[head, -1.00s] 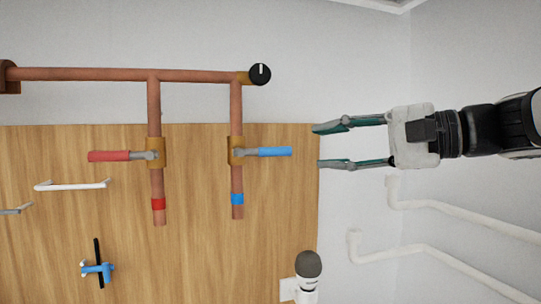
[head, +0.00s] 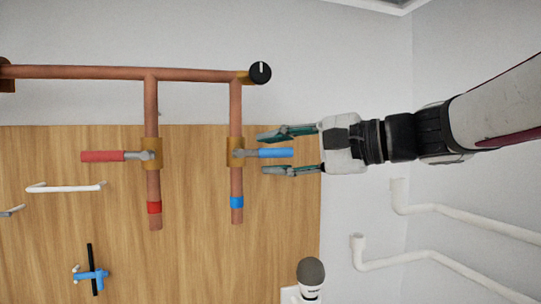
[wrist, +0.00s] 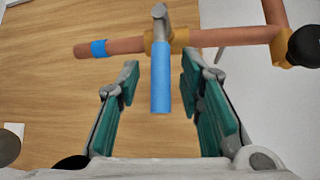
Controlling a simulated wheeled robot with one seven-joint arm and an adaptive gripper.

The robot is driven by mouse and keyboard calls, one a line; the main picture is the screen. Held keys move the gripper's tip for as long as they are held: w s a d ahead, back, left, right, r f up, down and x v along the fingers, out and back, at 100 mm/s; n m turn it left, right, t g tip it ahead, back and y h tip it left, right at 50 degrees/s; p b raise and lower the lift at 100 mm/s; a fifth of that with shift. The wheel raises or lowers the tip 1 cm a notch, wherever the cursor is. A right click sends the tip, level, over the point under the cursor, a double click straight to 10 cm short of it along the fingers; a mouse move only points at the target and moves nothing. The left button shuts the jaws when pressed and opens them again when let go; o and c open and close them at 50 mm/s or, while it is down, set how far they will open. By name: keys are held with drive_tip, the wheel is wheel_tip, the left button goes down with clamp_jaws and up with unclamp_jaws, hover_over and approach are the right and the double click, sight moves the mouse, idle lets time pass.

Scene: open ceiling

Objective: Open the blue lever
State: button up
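The blue lever (head: 276,153) sticks out to the right from a brass valve (head: 236,152) on the right-hand copper pipe, which has a blue band below. My gripper (head: 263,153) is open, its two fingers above and below the lever in the head view. In the wrist view the blue lever (wrist: 160,78) lies between the open green-padded fingers (wrist: 157,95), with a gap on both sides. Neither finger appears to touch it.
A red lever (head: 103,156) points left on the left-hand pipe. A black knob (head: 260,72) sits at the top pipe's right end. A white handle (head: 65,188), a blue tap (head: 92,275) and a microphone-like object (head: 311,272) are lower. White pipes (head: 440,215) run at right.

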clamp_jaws()
drive_tip(key=shift+f, duration=0.1)
drive_tip(key=f+m+t+y+b, duration=0.1)
drive_tip(key=f+m+y+b, duration=0.1)
drive_tip(key=b, duration=0.3)
drive_tip(key=shift+a, duration=0.15)
idle(0.4)
